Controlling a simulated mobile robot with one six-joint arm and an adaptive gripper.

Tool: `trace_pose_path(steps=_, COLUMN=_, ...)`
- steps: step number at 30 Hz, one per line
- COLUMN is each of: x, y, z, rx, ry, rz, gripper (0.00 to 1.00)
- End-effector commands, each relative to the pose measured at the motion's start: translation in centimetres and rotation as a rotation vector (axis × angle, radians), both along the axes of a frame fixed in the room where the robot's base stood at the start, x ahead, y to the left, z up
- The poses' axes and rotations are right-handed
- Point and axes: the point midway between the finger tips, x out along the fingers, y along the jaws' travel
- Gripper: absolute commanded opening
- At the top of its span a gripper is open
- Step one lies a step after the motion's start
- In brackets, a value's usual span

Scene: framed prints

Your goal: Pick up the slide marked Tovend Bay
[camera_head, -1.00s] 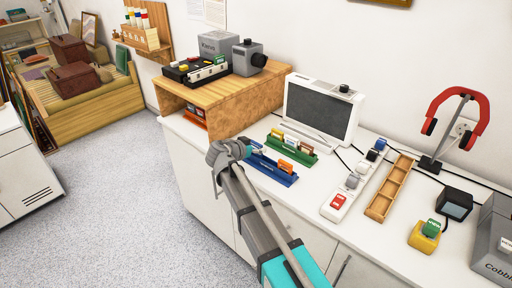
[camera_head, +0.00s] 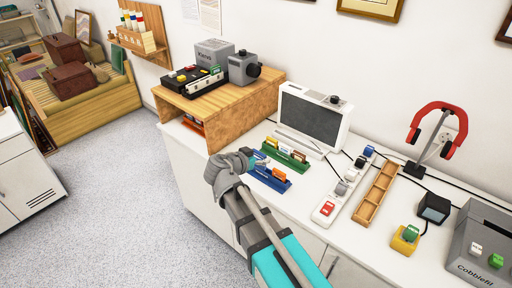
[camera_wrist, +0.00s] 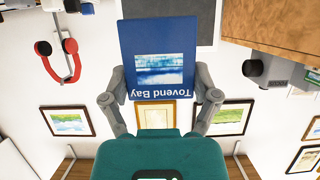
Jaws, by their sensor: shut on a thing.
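The slide marked Tovend Bay (camera_wrist: 158,58) is in my gripper in the wrist view. It is blue with a picture of a blue-and-white scene, and its lettering appears upside down. The two grey fingers (camera_wrist: 160,100) close on its left and right edges. In the head view my gripper (camera_head: 252,158) is above the front edge of the white counter, by the blue rack (camera_head: 268,181); the slide there is small and mostly hidden by the gripper.
A green rack (camera_head: 289,156) with several slides stands behind the blue rack. A screen (camera_head: 311,116), a switch strip (camera_head: 326,209), an empty wooden tray (camera_head: 375,192), a headphone stand (camera_head: 413,169) and a grey box (camera_head: 470,268) fill the counter. A wooden stand (camera_head: 233,115) is at left.

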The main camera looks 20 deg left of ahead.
Motion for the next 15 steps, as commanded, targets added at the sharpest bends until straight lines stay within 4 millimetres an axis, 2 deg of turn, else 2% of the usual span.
trace_pose_path(steps=1, x=-0.7, y=-0.5, z=0.6, rx=0.0, ry=0.0, rz=0.001, gripper=0.42)
trace_pose_path(steps=6, x=-1.8, y=-1.1, z=1.0, rx=0.0, ry=0.0, rz=0.0, gripper=0.42)
trace_pose_path(steps=15, x=-2.1, y=-1.3, z=1.1, rx=0.0, ry=0.0, rz=-0.001, gripper=0.42)
